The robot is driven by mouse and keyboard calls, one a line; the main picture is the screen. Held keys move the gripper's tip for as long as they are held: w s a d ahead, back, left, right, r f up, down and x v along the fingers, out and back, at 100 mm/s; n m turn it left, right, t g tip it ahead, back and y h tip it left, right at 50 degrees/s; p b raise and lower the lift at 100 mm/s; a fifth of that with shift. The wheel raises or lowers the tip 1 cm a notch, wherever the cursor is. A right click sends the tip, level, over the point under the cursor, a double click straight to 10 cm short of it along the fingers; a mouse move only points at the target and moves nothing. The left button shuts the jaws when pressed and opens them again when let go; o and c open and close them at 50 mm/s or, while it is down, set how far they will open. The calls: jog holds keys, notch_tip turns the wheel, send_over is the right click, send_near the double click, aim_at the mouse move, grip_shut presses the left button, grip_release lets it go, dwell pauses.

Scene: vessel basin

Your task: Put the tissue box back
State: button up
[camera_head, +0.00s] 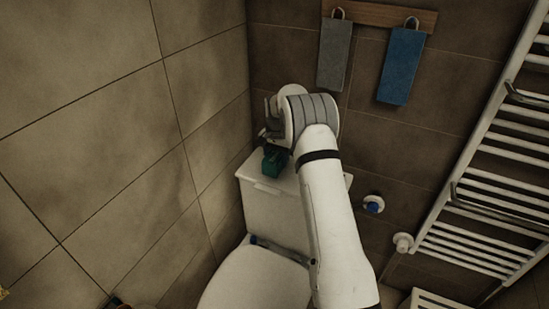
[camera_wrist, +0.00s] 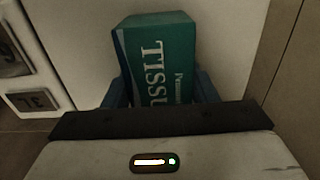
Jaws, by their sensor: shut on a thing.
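The green tissue box (camera_head: 273,162) is at the left part of the white toilet tank's lid in the head view. I cannot tell whether it touches the lid or is held just above it. In the wrist view the tissue box (camera_wrist: 158,62) fills the middle, with white "TISSUE" lettering on its face. My gripper (camera_wrist: 160,88) is shut on it, with one dark finger on each side. In the head view my gripper (camera_head: 270,136) is partly hidden by my wrist, above the box.
The toilet tank (camera_head: 270,211) stands in the corner, with the closed white toilet lid (camera_head: 255,284) in front. A grey towel (camera_head: 335,54) and a blue towel (camera_head: 401,66) hang from a wooden rack above. A white towel radiator (camera_head: 490,190) is at the right.

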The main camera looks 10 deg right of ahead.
jog(key=shift+f, duration=0.2)
jog(key=o, duration=1)
